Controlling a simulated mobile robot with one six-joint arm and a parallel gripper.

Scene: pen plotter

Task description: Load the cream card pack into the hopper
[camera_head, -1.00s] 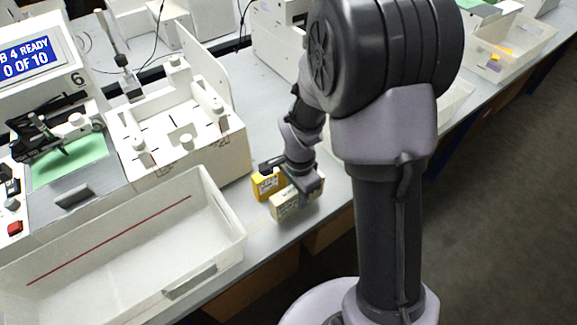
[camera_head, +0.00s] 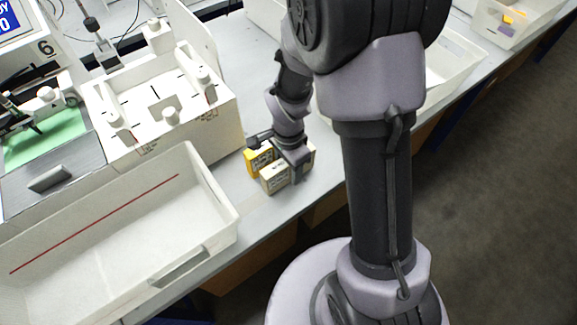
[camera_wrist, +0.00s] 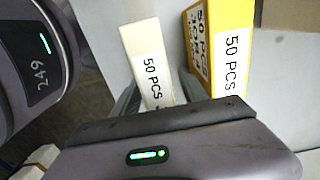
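The cream card pack (camera_head: 274,178) stands on the grey bench near its front edge. In the wrist view its narrow top (camera_wrist: 148,65) reads "50 PCS". A yellow pack (camera_head: 257,161) stands close beside it, also marked "50 PCS" in the wrist view (camera_wrist: 232,60). My gripper (camera_head: 288,160) is low over the cream pack, with one finger in front of its long face. In the wrist view my fingers lie either side of the cream pack with small gaps, so they look open. A white open-topped unit with posts (camera_head: 226,125), perhaps the hopper, stands to the left.
A long white tray (camera_head: 100,235) with a red line lies at the front left. A machine marked 6 with a green bed (camera_head: 45,140) is beyond it. A brownish block (camera_wrist: 285,15) shows past the yellow pack. Bare bench lies between tray and packs.

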